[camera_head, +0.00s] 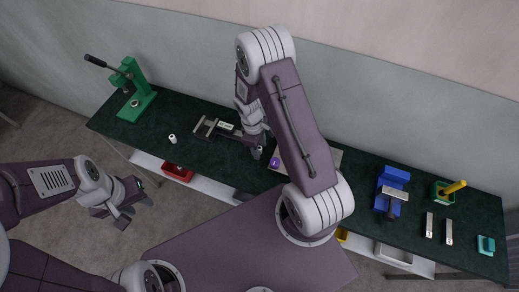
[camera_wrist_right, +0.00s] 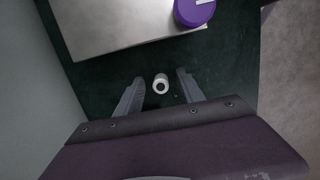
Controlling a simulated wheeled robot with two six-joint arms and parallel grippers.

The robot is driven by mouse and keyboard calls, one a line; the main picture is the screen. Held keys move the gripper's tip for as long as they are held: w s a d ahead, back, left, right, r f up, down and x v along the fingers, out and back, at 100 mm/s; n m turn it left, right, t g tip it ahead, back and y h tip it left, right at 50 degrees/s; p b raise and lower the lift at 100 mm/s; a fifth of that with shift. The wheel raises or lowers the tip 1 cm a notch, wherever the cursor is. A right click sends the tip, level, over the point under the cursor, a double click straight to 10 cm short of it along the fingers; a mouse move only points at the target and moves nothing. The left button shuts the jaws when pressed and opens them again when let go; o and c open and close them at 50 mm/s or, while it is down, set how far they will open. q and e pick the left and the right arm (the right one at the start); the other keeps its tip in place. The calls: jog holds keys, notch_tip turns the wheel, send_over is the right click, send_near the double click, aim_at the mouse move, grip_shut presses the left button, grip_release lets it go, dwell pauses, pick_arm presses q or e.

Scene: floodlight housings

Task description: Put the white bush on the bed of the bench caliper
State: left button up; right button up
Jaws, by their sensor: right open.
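A white bush (camera_wrist_right: 160,83), a short ring with a dark hole, stands on the green bench top between the fingertips of my right gripper (camera_wrist_right: 158,92) in the right wrist view. The fingers are open, with a gap on both sides of it. In the head view my right gripper (camera_head: 257,151) is low over the bench, and the bush there is hidden or too small to make out. The dark bench caliper (camera_head: 206,130) lies just left of it, with a small display. My left gripper (camera_head: 130,206) hangs off the bench's front; its finger gap is unclear.
Another small white cylinder (camera_head: 172,139) stands left of the caliper. A green press (camera_head: 140,98) is at the far left. A purple round thing (camera_wrist_right: 193,12) rests on a pale plate (camera_wrist_right: 110,28) close by. A blue fixture (camera_head: 391,188) stands to the right.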

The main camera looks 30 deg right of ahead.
aim_at(261, 148)
grip_shut()
jog(key=shift+r, duration=0.1)
jog(key=shift+r, duration=0.5)
notch_tip(261, 148, up, 3)
jog(key=shift+f, duration=0.1)
jog(key=s+a+r, duration=0.2)
jog(key=s+r, duration=0.5)
jog(key=s, duration=0.4)
jog(key=shift+s, duration=0.3)
